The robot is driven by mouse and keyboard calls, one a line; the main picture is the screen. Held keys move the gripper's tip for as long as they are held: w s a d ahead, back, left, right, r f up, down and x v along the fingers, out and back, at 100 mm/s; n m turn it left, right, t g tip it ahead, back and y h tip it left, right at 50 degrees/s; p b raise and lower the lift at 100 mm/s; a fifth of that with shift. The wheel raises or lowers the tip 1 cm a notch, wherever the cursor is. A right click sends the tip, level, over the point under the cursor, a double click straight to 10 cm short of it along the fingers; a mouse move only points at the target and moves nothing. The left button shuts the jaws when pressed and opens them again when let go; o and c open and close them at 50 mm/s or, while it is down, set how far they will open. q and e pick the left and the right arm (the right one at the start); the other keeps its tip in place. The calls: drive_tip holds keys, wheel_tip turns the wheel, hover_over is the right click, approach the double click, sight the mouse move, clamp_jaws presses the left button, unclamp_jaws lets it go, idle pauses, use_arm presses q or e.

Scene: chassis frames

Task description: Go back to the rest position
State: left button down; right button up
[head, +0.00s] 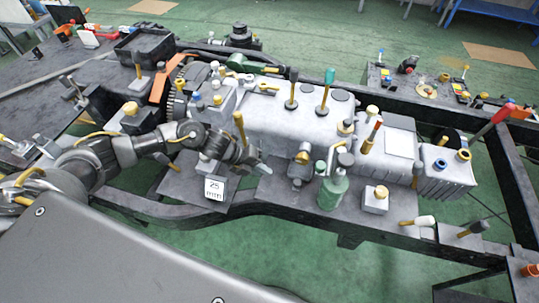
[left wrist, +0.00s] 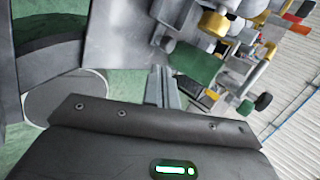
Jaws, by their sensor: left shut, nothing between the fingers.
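My left arm reaches in from the left in the head view. Its gripper (head: 258,168) is shut and empty, over the near side of the chassis frame, just left of the grey engine block (head: 262,120). In the left wrist view the closed fingers (left wrist: 162,88) point away from the camera with nothing between them. My right gripper is not in view.
A green bottle (head: 333,190) and a small white block with a yellow knob (head: 375,203) stand right of the gripper. Tools with yellow handles stick up around the engine. The dark frame rail (head: 310,218) runs along the near side. Green floor (head: 300,250) shows below it.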

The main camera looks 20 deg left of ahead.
use_arm(q)
drive_tip(key=s+d+r+n+t+y, duration=0.2)
drive_tip(key=s+d+n+t, duration=0.35)
drive_tip(key=d+n, duration=0.55)
drive_tip(key=s+a+n+g+y, duration=0.5)
drive_tip(key=s+a+n+y, duration=0.2)
drive_tip(key=s+a+n, duration=1.1)
drive_tip(key=s+d+f+g+b, duration=0.1)
drive_tip(key=s+f, duration=0.1)
drive_tip(key=f, duration=1.2)
drive_tip(key=s+d+f+g, duration=0.1)
drive_tip(key=s+f, duration=0.1)
drive_tip(key=f, duration=1.3)
drive_tip(key=s+a+f+b, duration=0.1)
drive_tip(key=s+a+f, duration=0.2)
drive_tip(key=s+f, duration=1.3)
drive_tip(key=shift+s+a+n+g, duration=0.15)
drive_tip(key=shift+s+n+g, duration=0.05)
drive_tip(key=shift+n+g, duration=0.15)
